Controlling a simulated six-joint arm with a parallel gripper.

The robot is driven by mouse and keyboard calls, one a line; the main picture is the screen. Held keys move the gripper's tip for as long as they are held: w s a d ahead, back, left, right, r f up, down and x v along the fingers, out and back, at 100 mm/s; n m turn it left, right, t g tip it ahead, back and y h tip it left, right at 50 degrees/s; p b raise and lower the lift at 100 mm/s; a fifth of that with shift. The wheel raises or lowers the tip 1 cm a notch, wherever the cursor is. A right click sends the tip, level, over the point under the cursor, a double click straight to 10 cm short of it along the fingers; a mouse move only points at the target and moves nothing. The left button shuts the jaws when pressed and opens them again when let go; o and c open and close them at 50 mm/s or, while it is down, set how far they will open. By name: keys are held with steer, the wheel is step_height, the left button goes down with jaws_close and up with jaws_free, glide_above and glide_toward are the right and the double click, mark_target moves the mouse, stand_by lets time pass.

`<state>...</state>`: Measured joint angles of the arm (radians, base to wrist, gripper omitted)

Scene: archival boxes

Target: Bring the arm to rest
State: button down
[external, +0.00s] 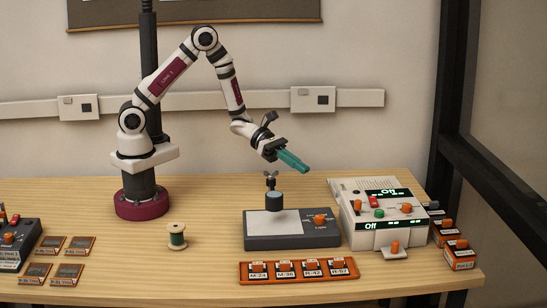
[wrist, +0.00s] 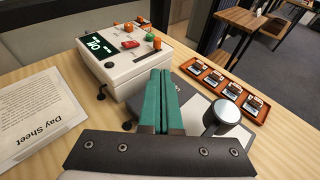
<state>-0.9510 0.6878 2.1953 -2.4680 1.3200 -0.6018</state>
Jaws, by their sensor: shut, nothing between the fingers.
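My arm stands on its maroon base on the wooden table (external: 100,205), bent in the air. My gripper (external: 304,168) has teal fingers that are shut with nothing between them. It hangs above the grey device with a pale plate (external: 270,225), clear of it and of the dark cylinder (external: 274,201) with a winged knob. In the wrist view the shut fingers of my gripper (wrist: 158,72) point toward the white box with a display, and the cylinder (wrist: 229,115) is to their right.
The white console (external: 375,210) with lit displays stands to the right. An orange tray (external: 300,278) of labelled pieces lies in front. A thread spool (external: 177,236), slides (external: 66,272) and a dark box (external: 15,243) are at left. A printed sheet (wrist: 40,115) shows in the wrist view.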

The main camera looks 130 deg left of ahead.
steer(key=d+r+m+h, duration=0.1)
steer(key=d+m, duration=0.1)
steer(key=d, duration=0.1)
steer(key=d+r+m+h, duration=0.1)
steer(key=d+m+h, duration=0.1)
steer(key=d, duration=0.1)
steer(key=w+d+r+m+h, duration=0.1)
steer(key=d+r, duration=0.1)
steer(key=d, duration=0.1)
steer(key=shift+w+d+m+g, duration=0.1)
steer(key=shift+m+g, duration=0.3)
steer(key=s+d+r+m+g+h, duration=0.25)
steer(key=s+d+m+g, duration=0.35)
steer(key=d+m, duration=0.4)
steer(key=s+d+r+m+g+h, duration=0.1)
steer(key=s+d+m+g+h, duration=0.2)
steer(key=s+d+m+g, duration=0.65)
steer(key=s+d+m+t+y, duration=0.1)
steer(key=s+d+m+y, duration=0.2)
steer(key=s+m, duration=0.3)
steer(key=s+a+m+y, duration=0.6)
steer(key=a+m+y, duration=0.2)
steer(key=a+m, duration=0.1)
steer(key=shift+s+a+m+t, duration=0.3)
steer(key=shift+a+m+t, duration=0.05)
steer(key=shift+m, duration=0.2)
steer(key=shift+r, duration=0.1)
